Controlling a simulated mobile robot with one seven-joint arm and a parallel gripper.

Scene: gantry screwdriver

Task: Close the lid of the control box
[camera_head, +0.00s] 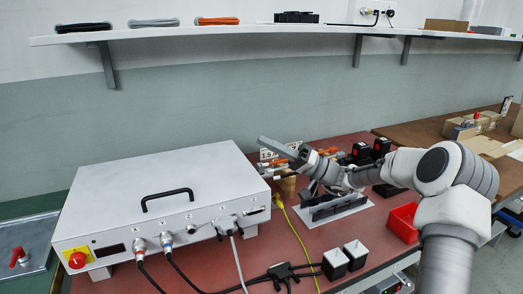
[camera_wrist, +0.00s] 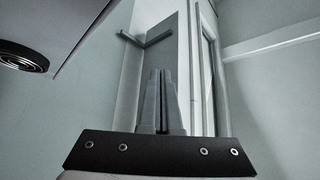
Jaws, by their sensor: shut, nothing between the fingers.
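The control box (camera_head: 150,190) is a wide white box on the left of the red-brown worktop. Its flat white top carries a black handle (camera_head: 167,197) near the front edge. The top lies flat and I see no gap under it in the head view. My gripper (camera_head: 264,141) is beyond the box's right back corner, raised above the worktop and pointing up and left. It appears apart from the box. In the wrist view, the fingers (camera_wrist: 162,78) are together and empty. The box cannot be clearly made out there.
A red button (camera_head: 77,260) and cable plugs sit on the box's front. Cables and two black-and-white blocks (camera_head: 345,259) lie in front. A red bin (camera_head: 403,222) and a grey plate (camera_head: 335,216) are to the right. A white shelf (camera_head: 225,32) hangs above.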

